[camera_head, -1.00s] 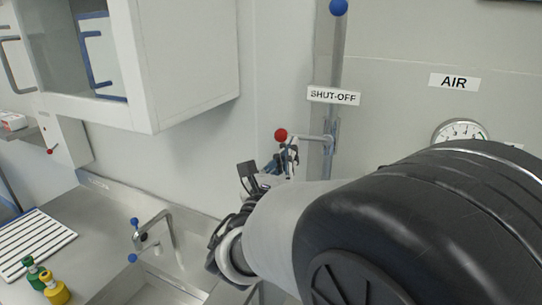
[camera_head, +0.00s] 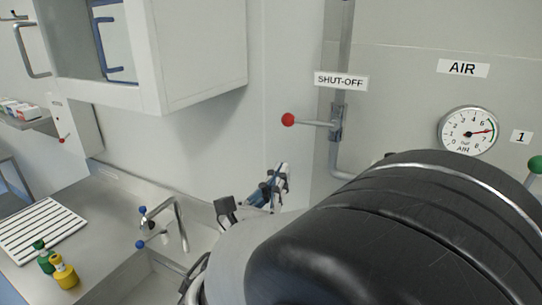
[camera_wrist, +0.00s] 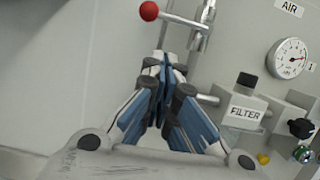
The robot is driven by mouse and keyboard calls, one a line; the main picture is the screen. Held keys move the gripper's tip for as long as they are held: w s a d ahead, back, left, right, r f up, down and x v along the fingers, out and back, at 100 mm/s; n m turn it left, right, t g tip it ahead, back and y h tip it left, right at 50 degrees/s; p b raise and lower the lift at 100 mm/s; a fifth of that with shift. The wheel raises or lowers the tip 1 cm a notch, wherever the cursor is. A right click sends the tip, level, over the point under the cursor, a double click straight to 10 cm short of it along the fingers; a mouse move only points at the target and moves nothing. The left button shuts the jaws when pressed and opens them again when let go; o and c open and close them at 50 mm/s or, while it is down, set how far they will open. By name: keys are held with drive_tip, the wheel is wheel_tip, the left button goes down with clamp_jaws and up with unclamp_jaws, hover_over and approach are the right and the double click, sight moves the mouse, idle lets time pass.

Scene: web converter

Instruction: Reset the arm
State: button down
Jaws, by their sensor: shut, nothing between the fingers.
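My gripper (camera_wrist: 163,65) is shut and empty, its blue-padded fingers together in the wrist view. In the head view my gripper (camera_head: 281,168) shows beyond my dark arm link, which hides part of the scene. It is below and a little left of the red-knobbed shut-off lever (camera_head: 312,122), with a gap between them. The lever also shows in the wrist view (camera_wrist: 178,17), beyond the fingertips, and appears apart from them.
A steel sink (camera_head: 140,285) with a faucet (camera_head: 177,225) lies at lower left, beside yellow and green bottles (camera_head: 64,272) and a ribbed white drainboard (camera_head: 38,232). A wall cabinet (camera_head: 190,50) hangs at upper left. An air gauge (camera_head: 468,131) and a filter unit (camera_wrist: 243,108) are at right.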

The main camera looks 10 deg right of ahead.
drive_tip(key=s+d+f+m+g+h, duration=0.1)
drive_tip(key=s+d+f+m+g, duration=0.2)
drive_tip(key=s+d+m+g, duration=0.3)
drive_tip(key=s+d+f+m+g+h, duration=0.2)
drive_tip(key=s+d+m+g, duration=0.3)
drive_tip(key=d, duration=0.4)
drive_tip(key=s+d+f+m+g+y+b, duration=0.1)
drive_tip(key=s+d+f+m+g+y, duration=0.25)
drive_tip(key=s+f+m, duration=0.4)
drive_tip(key=s+a+f+m+g+y, duration=0.25)
drive_tip(key=s+m+y, duration=0.2)
drive_tip(key=s, duration=0.25)
drive_tip(key=a+m+t+y, duration=0.4)
drive_tip(key=a+m+y, duration=0.2)
drive_tip(key=a, duration=0.4)
drive_tip(key=shift+f+m+y+b, duration=0.15)
drive_tip(key=shift+m+y+b, duration=0.15)
drive_tip(key=shift+y+b, duration=0.2)
drive_tip(key=shift+w, duration=0.1)
